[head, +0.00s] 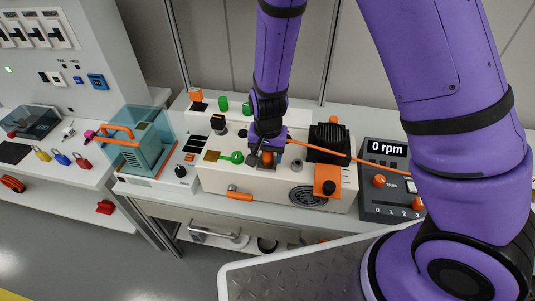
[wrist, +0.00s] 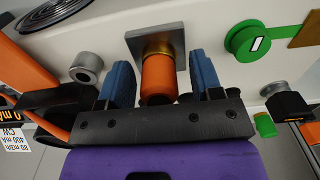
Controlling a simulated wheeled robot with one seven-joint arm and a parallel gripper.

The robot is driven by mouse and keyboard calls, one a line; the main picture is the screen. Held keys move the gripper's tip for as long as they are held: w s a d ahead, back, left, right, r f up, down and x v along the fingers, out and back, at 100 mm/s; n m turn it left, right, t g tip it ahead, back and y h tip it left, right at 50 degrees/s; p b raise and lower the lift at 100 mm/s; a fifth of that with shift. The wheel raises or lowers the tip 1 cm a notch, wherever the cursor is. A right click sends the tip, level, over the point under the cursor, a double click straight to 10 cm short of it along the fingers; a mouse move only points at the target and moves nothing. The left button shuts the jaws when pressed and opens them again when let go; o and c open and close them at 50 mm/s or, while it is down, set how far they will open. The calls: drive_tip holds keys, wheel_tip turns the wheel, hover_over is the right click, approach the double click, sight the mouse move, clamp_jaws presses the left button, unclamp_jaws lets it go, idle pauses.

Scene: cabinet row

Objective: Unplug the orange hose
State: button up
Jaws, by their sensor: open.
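The orange hose (head: 330,153) runs from near my gripper rightward across the white unit and passes behind my arm in the head view. In the wrist view an orange plug (wrist: 158,78) with a brass collar sits at a square metal plate (wrist: 157,42) on the white unit.
A green round fitting (wrist: 250,40) and a black knob (wrist: 288,106) lie right of the plug in the wrist view. A metal stub (wrist: 86,68) is close on the left. A black finned block (head: 328,142) and an rpm box (head: 385,180) stand right of my gripper.

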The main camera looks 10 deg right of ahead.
drive_tip(key=shift+s+d+f, duration=0.2)
drive_tip(key=shift+s+f, duration=0.15)
drive_tip(key=shift+s, duration=0.05)
clamp_jaws()
drive_tip(key=shift+w+r, duration=0.15)
drive_tip(key=shift+r, duration=0.15)
drive_tip(key=shift+w+r, duration=0.15)
drive_tip(key=shift+r, duration=0.9)
drive_tip(key=shift+a+r, duration=0.1)
drive_tip(key=shift+r, duration=1.6)
drive_tip(key=shift+w, duration=0.1)
